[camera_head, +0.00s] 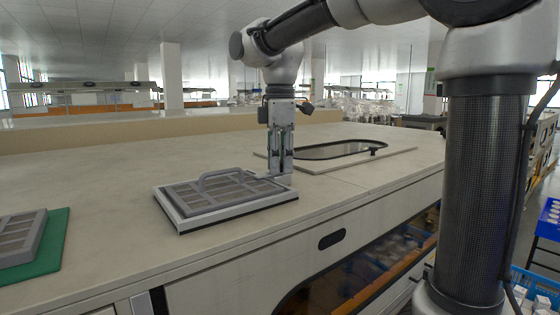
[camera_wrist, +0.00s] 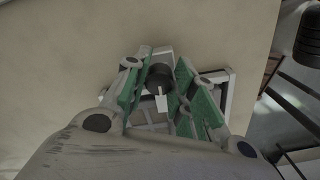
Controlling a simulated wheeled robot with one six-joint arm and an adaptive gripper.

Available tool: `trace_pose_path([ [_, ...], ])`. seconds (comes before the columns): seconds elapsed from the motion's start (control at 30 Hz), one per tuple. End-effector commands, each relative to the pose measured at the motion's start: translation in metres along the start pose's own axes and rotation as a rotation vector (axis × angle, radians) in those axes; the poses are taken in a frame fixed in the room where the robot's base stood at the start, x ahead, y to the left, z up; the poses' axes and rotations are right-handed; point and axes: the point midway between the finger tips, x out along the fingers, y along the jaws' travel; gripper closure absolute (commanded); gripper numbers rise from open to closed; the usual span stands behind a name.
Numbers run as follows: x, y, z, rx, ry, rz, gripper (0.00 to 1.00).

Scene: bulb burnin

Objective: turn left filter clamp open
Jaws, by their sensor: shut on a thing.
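A grey filter (camera_head: 215,192) with a raised handle sits in a light frame (camera_head: 240,206) on the long bench. My gripper (camera_head: 279,170) points straight down at the frame's right end. In the wrist view my gripper (camera_wrist: 162,95) has its green-padded fingers on either side of a dark round clamp knob (camera_wrist: 160,76) with a small white tab (camera_wrist: 161,103). It is shut on this clamp. The filter frame shows partly behind the fingers. In the head view the clamp is hidden by the fingers, and its turn angle is hard to tell.
A second grey filter (camera_head: 20,238) lies on a green mat (camera_head: 52,246) at the bench's left. An oval window (camera_head: 335,150) with a dark knob (camera_head: 375,152) is set in the bench top behind my gripper. The bench top (camera_head: 110,175) is otherwise clear. A blue crate (camera_head: 548,222) stands at far right.

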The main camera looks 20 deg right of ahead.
Motion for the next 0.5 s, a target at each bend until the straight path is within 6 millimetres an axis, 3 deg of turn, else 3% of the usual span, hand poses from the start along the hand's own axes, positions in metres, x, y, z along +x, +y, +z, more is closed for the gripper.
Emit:
trace_pose_path([
  [0.5, 0.0005, -0.0012, 0.0001, 0.39, -0.002, -0.001, 0.98],
])
